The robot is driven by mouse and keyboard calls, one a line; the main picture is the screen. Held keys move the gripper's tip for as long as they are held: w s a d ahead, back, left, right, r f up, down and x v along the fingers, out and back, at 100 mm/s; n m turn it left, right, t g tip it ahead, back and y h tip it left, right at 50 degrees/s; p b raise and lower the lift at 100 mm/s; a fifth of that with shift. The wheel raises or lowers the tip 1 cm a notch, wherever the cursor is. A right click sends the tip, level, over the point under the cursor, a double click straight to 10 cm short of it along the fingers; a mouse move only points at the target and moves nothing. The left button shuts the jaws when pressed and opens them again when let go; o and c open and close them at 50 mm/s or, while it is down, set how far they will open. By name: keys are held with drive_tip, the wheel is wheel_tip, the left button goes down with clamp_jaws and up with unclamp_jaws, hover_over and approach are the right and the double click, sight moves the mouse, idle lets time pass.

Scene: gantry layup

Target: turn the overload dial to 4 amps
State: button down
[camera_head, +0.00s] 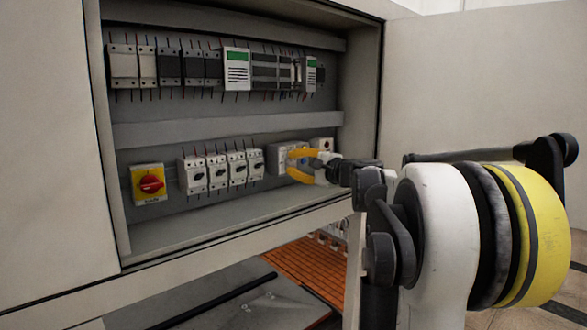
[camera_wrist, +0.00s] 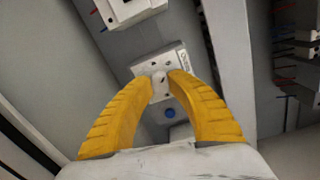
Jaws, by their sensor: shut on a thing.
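The overload unit (camera_wrist: 146,66) is a small pale grey block mounted in the lower row of the open cabinet; in the head view its housing (camera_head: 273,160) shows left of my gripper. My gripper (camera_head: 291,162) reaches in from the right with its two yellow fingers around the front of the unit. In the wrist view my gripper (camera_wrist: 161,82) is shut on the light-coloured dial (camera_wrist: 160,89) between the fingertips. A blue round button (camera_wrist: 170,113) shows below the dial, between the fingers. The dial's scale and setting are too small to read and partly hidden.
A small pale device (camera_head: 322,144) sits just right of my fingers. Several white breakers (camera_head: 219,172) and a red rotary switch on a yellow plate (camera_head: 150,184) stand to the left. A grey duct (camera_head: 225,130) runs above. The open cabinet door (camera_head: 465,95) is at the right.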

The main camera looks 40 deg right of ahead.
drive_tip(key=n+b, duration=0.1)
drive_tip(key=n, duration=0.3)
drive_tip(key=n+b, duration=0.1)
drive_tip(key=n, duration=0.3)
drive_tip(key=shift+h, duration=0.3)
drive_tip(key=shift+n, duration=0.4)
drive_tip(key=c, duration=1.2)
unclamp_jaws()
drive_tip(key=shift+a, duration=0.1)
